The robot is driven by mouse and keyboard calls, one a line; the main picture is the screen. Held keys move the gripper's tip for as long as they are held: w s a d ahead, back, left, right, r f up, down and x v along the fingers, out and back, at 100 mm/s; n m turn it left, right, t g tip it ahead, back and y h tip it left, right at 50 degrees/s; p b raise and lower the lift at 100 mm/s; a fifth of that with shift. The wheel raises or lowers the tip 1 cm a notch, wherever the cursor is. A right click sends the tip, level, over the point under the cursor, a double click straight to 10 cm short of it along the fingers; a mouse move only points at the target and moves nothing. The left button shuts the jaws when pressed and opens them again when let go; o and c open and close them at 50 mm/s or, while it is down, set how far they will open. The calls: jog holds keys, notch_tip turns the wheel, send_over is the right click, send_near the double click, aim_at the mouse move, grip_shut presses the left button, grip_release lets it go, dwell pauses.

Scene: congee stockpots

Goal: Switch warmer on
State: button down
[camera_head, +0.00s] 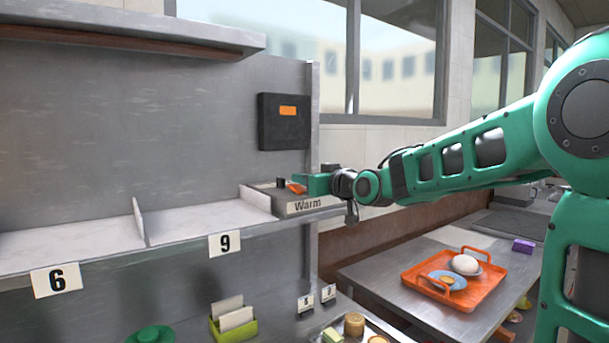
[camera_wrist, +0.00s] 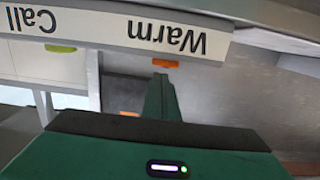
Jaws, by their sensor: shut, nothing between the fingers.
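The warmer control unit (camera_head: 292,200) sits at the right end of the steel shelf, its front strip marked "Warm". An orange switch (camera_head: 297,188) stands on top of it. In the wrist view the "Warm" strip (camera_wrist: 170,36) is upside down, with the orange switch (camera_wrist: 165,64) at its edge. My green gripper (camera_head: 312,184) is shut and empty, just right of the orange switch in the head view. In the wrist view its fingertips (camera_wrist: 160,80) point at the switch, very close to it. I cannot tell whether they touch it.
A black box (camera_head: 283,135) with an orange panel hangs on the wall above. A "Call" strip with a green tab (camera_wrist: 60,48) is beside the Warm strip. Shelf bays marked 6 and 9 are empty. An orange tray (camera_head: 412,272) with food is on the lower right table.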

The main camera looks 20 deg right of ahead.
aim_at(298, 187)
jog(key=shift+f, duration=0.5)
jog(key=shift+w+a+f, duration=0.1)
jog(key=shift+w+f, duration=0.1)
jog(key=shift+f, duration=0.05)
jog(key=shift+w+r, duration=0.1)
jog(key=shift+w, duration=0.2)
jog(key=shift+w+a+r, duration=0.1)
jog(key=shift+r, duration=0.55)
jog(key=r, duration=0.2)
jog(key=shift+w+r, duration=0.2)
jog(key=shift+r, duration=0.15)
jog(key=s+d+r, duration=0.2)
jog(key=s+r, duration=0.1)
jog(key=s, duration=0.6)
jog(key=shift+d+r, duration=0.3)
jog(key=shift+d, duration=0.1)
